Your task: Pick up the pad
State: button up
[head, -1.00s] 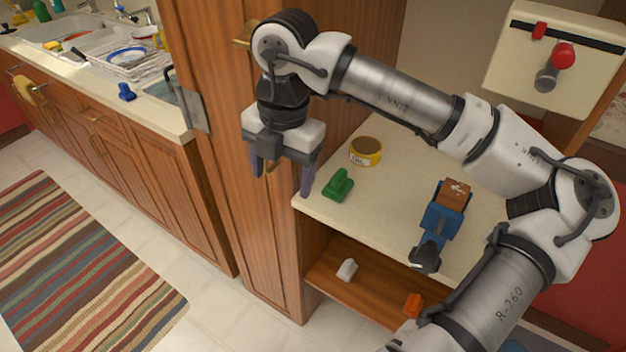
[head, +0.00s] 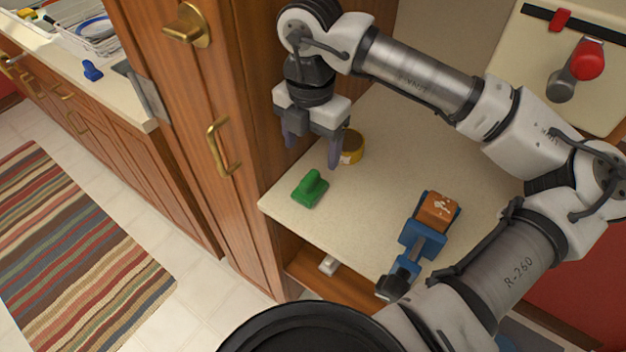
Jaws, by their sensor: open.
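A green pad-like block with a raised grip (head: 310,189) lies on the pale shelf top (head: 365,215) near its left front corner in the head view. I cannot tell for sure that it is the pad. My gripper (head: 312,153) is open and empty, pointing down. In the picture its fingers are just above the green block, apart from it. A similar white block (head: 328,265) lies on the lower shelf, partly cut off from view by the shelf top. A similar blue block (head: 92,70) is on the far left counter.
A yellow tin (head: 353,148) stands behind my gripper's right finger, partly hidden. A wooden cabinet (head: 190,130) with brass handles rises close on the left. The shelf top between is clear.

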aim_at(310, 176)
notch_tip(310, 176, down, 5)
jog(key=shift+r+p, duration=0.1)
jog(key=shift+p, duration=0.25)
jog(key=shift+s+a+f+p, duration=0.1)
jog(key=shift+f+p, duration=0.45)
jog(key=shift+f, duration=0.85)
jog(key=shift+a+f+p, duration=0.1)
jog(key=shift+f+p, duration=0.4)
jog(key=shift+f, duration=0.85)
jog(key=c, duration=1.1)
notch_tip(310, 176, up, 10)
jog(key=shift+r+b, duration=0.1)
jog(key=shift+b, duration=1.05)
jog(key=o, duration=0.4)
jog(key=shift+c, duration=1.3)
